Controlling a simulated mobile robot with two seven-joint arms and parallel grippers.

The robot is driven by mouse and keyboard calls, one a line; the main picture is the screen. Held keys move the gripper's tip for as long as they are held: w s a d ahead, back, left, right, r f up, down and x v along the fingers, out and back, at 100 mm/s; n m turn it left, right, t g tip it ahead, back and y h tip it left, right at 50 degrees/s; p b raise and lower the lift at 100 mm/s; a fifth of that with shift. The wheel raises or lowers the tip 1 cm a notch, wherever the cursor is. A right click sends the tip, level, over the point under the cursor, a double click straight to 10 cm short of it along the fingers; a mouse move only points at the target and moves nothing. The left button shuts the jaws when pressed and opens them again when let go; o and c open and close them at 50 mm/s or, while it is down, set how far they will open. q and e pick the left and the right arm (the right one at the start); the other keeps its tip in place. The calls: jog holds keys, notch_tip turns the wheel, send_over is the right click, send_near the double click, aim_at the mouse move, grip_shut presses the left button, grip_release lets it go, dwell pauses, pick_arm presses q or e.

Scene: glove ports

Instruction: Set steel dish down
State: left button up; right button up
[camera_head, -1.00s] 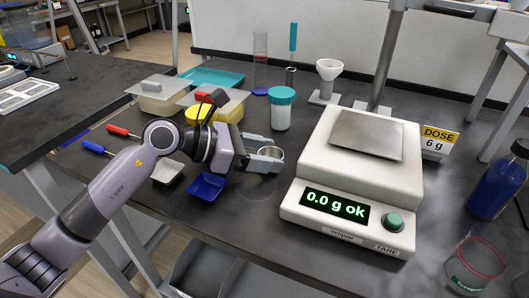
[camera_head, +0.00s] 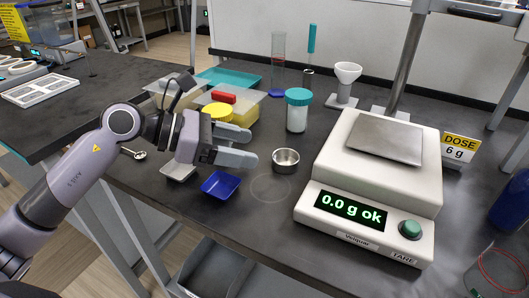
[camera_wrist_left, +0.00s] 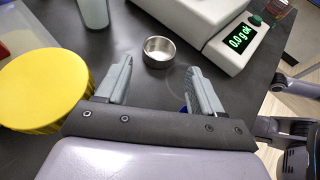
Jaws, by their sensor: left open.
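The steel dish (camera_head: 286,160) is a small round metal cup standing upright on the dark bench, just left of the white balance. It looks empty. My left gripper (camera_head: 243,146) is open and empty, left of the dish and apart from it. In the left wrist view the dish (camera_wrist_left: 158,51) stands beyond the fingertips of the open gripper (camera_wrist_left: 160,72), roughly centred between them. A faint ring (camera_head: 270,189) marks the bench just in front of the dish. My right gripper does not show.
The balance (camera_head: 368,180) reads 0.0 g ok. A blue tray (camera_head: 221,186) lies below my left gripper. A teal-lidded jar (camera_head: 297,111) stands behind the dish, and a yellow lid (camera_head: 218,113) is close behind the gripper. A funnel on a stand (camera_head: 347,77) is further back.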

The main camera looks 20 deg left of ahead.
pick_arm(q)
jog(key=v, duration=0.3)
jog(key=shift+a, duration=0.15)
jog(key=shift+s+a+r, duration=0.1)
jog(key=shift+s+a, duration=0.1)
dwell(0.4)
